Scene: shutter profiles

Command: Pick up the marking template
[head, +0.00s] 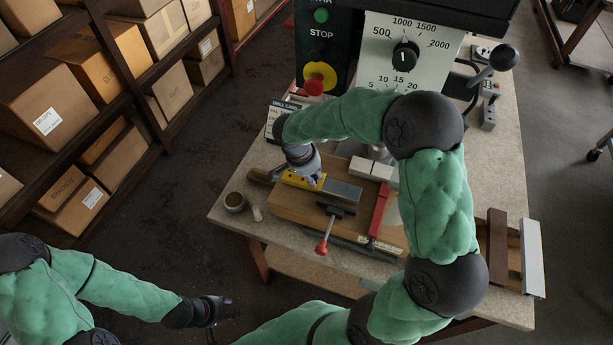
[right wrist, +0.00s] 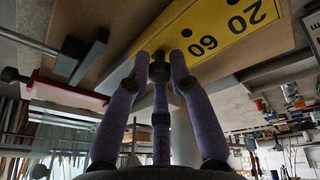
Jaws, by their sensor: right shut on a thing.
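The marking template is a yellow plate (head: 298,181) at the left part of the wooden board.
The drill machine (head: 405,55) rises behind.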

